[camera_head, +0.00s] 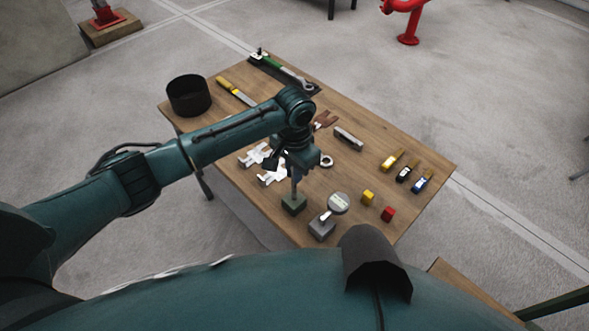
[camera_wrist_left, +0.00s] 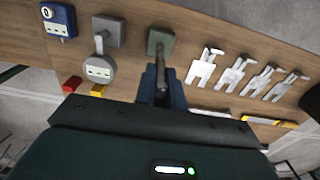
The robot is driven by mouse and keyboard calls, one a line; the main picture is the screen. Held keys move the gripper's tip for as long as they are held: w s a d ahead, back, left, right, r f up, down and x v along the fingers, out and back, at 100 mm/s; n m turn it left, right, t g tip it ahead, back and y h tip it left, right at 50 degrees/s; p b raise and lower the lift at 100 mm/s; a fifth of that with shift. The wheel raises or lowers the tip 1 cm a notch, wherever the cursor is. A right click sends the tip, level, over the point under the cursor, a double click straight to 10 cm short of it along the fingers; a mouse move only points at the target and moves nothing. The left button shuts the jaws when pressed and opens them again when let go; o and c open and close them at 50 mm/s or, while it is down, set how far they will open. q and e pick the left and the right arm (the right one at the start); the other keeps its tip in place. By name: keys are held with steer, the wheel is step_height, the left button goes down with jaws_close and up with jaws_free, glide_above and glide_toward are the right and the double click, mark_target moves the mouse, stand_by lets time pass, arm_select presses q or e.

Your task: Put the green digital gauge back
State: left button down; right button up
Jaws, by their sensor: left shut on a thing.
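My left gripper (camera_head: 294,178) points down over the near part of the wooden table and is shut on the upright stem of the green digital gauge. The gauge's square green base (camera_head: 294,204) shows just below the fingers. In the left wrist view the green base (camera_wrist_left: 160,41) is at the top centre, with its dark stem running down between my left gripper's blue fingers (camera_wrist_left: 162,82). Its display is hidden. I cannot tell whether the base touches the table. My right gripper is not in view.
A grey digital gauge (camera_head: 339,204) stands close to the right; a blue gauge (camera_wrist_left: 58,20) shows beyond it in the wrist view. Yellow (camera_head: 368,196) and red (camera_head: 388,214) blocks lie nearby. White calipers (camera_wrist_left: 238,70), a black cup (camera_head: 188,96) and tools share the table (camera_head: 400,150).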

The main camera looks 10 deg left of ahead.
arm_select(q)
steer(key=shift+r, duration=0.1)
steer(key=c, duration=1.9)
jaws_free()
steer(key=shift+f, duration=0.2)
steer(key=shift+c, duration=0.2)
steer(key=o, duration=0.5)
steer(key=shift+c, duration=0.2)
steer(key=shift+r, duration=0.1)
